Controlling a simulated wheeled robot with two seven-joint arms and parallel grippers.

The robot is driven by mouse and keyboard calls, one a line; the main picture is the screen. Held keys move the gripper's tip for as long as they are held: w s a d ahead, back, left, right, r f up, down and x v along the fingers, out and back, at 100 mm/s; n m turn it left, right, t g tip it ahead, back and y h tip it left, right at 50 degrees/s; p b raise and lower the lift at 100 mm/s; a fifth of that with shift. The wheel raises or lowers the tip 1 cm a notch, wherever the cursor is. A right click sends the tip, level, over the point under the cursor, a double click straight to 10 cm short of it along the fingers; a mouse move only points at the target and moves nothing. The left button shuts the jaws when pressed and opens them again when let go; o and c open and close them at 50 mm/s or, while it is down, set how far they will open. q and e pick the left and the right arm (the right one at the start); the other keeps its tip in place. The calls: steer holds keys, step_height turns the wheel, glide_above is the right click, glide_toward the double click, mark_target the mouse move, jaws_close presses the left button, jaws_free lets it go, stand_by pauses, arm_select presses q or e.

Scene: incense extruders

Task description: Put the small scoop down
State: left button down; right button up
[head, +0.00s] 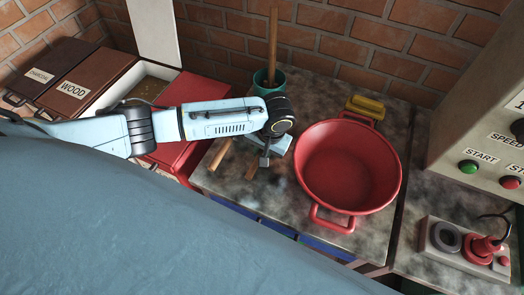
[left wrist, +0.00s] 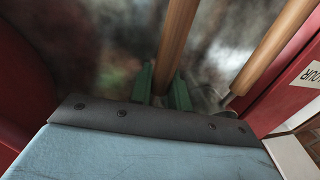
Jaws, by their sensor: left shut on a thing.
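My left gripper (head: 264,160) is low over the stone worktop, left of the red basin. In the left wrist view its green fingers (left wrist: 160,92) are shut on a wooden handle (left wrist: 176,40), which I take to be the small scoop's. The scoop's bowl is hidden, and I cannot tell whether it touches the worktop. A second wooden handle (left wrist: 272,48) lies to the right in the left wrist view, apart from the fingers. Wooden handles also show beside the gripper in the head view (head: 220,153). My right gripper is not in view.
The red basin (head: 346,165) stands close right of the gripper. A green pot (head: 270,82) with an upright stick is behind it. Red bins (head: 190,92) and a box labelled WOOD (head: 80,82) are left. A control panel (head: 480,130) is at right.

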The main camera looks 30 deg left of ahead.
arm_select(q)
steer(key=c, duration=1.3)
jaws_free()
steer(key=shift+f, duration=0.15)
steer(key=r, duration=0.4)
steer(key=d+r+p, duration=0.1)
steer(key=r, duration=0.3)
steer(key=d+r+p, duration=0.1)
steer(key=r, duration=0.3)
steer(key=shift+d+r, duration=0.1)
steer(key=shift+d, duration=0.1)
